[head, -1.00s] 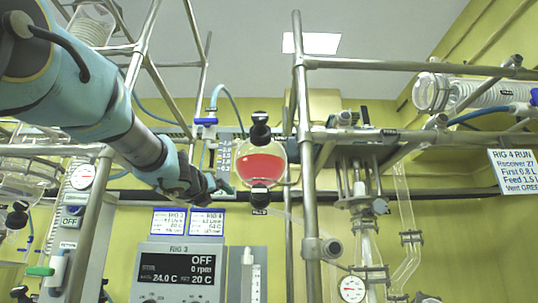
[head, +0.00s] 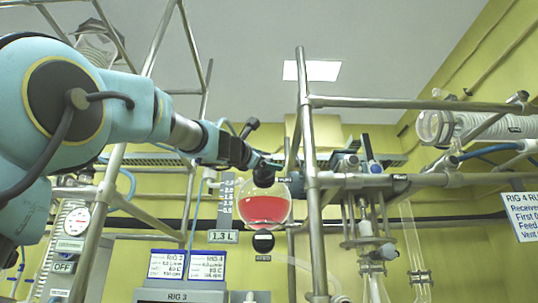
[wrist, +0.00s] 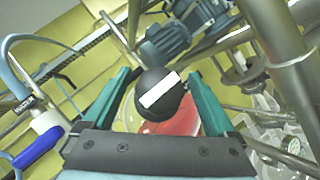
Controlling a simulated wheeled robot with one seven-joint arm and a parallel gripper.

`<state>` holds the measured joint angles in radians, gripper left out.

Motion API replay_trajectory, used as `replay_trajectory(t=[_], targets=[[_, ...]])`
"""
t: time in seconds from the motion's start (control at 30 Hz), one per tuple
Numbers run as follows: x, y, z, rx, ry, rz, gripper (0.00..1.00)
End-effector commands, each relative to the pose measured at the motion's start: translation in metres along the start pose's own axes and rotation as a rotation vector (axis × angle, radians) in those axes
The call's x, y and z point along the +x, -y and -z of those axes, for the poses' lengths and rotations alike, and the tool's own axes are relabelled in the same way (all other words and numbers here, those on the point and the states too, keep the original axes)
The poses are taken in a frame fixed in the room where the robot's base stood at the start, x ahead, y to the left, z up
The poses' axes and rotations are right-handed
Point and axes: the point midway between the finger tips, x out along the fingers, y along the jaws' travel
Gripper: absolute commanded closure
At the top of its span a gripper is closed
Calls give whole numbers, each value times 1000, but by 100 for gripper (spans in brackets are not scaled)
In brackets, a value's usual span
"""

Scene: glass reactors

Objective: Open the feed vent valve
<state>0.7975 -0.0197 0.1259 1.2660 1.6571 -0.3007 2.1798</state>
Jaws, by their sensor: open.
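A round glass feed flask (head: 264,208) holds red liquid. A black knob (head: 264,177) sits on its top, with a small label beside it too small to read surely; this looks like the vent valve. A second black knob (head: 263,242) is under the flask. My gripper (head: 268,164) is at the top knob. In the wrist view my gripper (wrist: 158,75) is open, with a green finger on either side of the black knob (wrist: 158,95). A white bar runs slantwise across the knob. I cannot tell whether the fingers touch it. Red liquid (wrist: 180,124) shows behind.
A metal upright (head: 308,180) stands just right of the flask. A blue motor (wrist: 165,42) shows beyond the knob in the wrist view. A blue handle (wrist: 38,147) with a WATER label is at the left. A volume scale plate (head: 225,205) hangs left of the flask.

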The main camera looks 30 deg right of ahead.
Motion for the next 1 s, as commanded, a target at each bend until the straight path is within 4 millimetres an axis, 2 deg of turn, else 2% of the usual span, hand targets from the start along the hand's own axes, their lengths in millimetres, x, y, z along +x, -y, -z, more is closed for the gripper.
replay_trajectory(t=[0.13, 0.5, 1.0], targets=[[15, -1, -1, -1, 0, 0, 8], [18, 0, 0, -1, 0, -1, 9], [18, 0, 0, -1, 0, 0, 66]])
